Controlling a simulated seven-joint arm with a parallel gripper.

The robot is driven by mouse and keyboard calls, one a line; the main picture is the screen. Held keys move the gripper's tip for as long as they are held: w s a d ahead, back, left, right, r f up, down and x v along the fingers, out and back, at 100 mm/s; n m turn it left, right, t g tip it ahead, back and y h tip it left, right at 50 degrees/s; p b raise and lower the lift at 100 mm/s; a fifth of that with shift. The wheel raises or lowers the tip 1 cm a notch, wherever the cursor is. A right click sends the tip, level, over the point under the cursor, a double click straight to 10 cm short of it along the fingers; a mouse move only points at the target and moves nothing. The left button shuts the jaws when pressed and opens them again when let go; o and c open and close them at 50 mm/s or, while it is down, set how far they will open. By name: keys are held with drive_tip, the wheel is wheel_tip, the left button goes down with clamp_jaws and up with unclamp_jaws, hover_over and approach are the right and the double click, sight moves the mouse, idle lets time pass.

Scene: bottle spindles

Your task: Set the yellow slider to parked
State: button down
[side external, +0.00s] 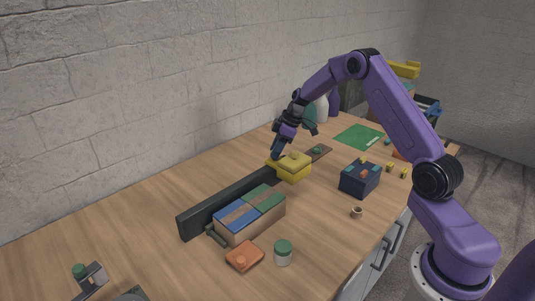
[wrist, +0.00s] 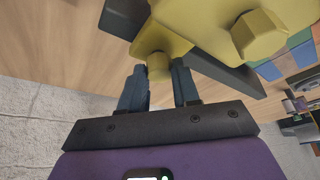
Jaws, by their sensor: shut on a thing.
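The yellow slider (side external: 293,166) is a blocky yellow piece at the far end of a long dark rail (side external: 225,205) in the side view. In the wrist view the yellow slider (wrist: 205,20) fills the upper right, with a thick hexagonal knob (wrist: 258,36) and a smaller rounded peg (wrist: 158,66). My gripper (side external: 275,158) reaches down to the slider's left side. In the wrist view my gripper (wrist: 160,80) has its dark blue fingers on either side of the peg, shut on it. Markings for a parked position cannot be made out.
A box with blue and green panels (side external: 262,198) stands along the rail's front. A dark blue box (side external: 359,178), a small cup (side external: 357,212), a green-lidded jar (side external: 283,253) and an orange block (side external: 244,257) stand nearer. A dark plate with a green knob (side external: 319,151) lies just beyond the slider.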

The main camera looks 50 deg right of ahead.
drive_tip(key=shift+d, duration=0.7)
drive_tip(key=c, duration=0.8)
unclamp_jaws()
drive_tip(key=shift+r, duration=0.2)
drive_tip(key=v, duration=1.7)
drive_tip(key=shift+s, duration=0.1)
